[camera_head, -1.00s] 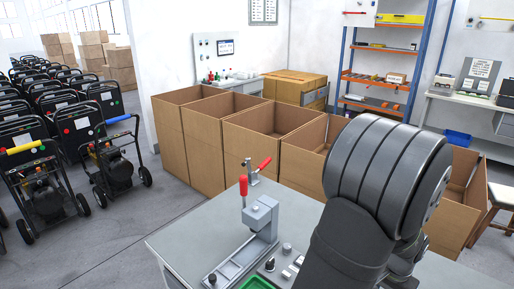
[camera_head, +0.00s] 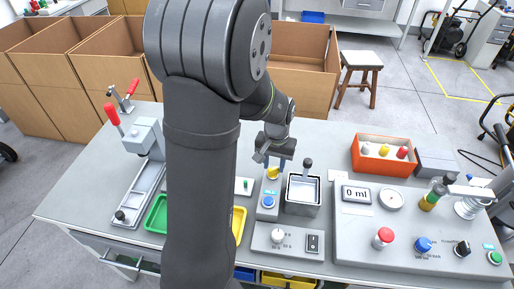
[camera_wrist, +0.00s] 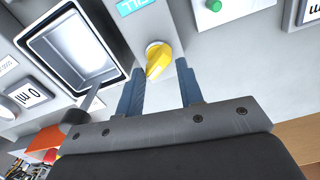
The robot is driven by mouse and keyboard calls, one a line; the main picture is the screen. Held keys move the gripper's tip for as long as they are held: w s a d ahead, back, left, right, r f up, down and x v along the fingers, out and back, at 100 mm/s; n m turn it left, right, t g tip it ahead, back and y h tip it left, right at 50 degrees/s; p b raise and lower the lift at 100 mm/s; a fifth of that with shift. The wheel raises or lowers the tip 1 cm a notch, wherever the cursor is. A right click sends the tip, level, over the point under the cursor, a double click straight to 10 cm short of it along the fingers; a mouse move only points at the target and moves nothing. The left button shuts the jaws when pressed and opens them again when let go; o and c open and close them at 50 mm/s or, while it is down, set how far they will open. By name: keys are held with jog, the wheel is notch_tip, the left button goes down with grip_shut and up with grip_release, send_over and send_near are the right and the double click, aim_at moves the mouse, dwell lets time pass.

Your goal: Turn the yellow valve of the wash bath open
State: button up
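The yellow valve (camera_head: 273,172) is a small knob on a narrow grey block, above a blue button (camera_head: 268,202), just left of the wash bath (camera_head: 303,208). The bath is a square metal basin. In the wrist view the valve (camera_wrist: 158,60) lies ahead of and between the tips of my gripper's two blue fingers (camera_wrist: 160,78). My gripper (camera_head: 270,163) is open, with a gap seen on each side of the knob and nothing held. In the wrist view the bath (camera_wrist: 76,82) is left of the fingers. How deep the fingertips reach around the knob cannot be told.
A dark-knobbed lever (camera_head: 307,165) stands at the bath's back edge. An orange bin (camera_head: 371,168) and a control panel (camera_head: 350,236) lie to the right. A toggle clamp fixture (camera_head: 146,165) stands left. My arm hides part of the green and yellow trays.

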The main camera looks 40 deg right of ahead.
aim_at(274, 168)
notch_tip(274, 168, up, 16)
jog(key=m, duration=1)
jog(key=shift+m, duration=0.3)
jog(key=f, duration=1.7)
jog(key=shift+s+a, duration=0.25)
jog(key=shift+a, duration=0.05)
jog(key=shift+c, duration=0.2)
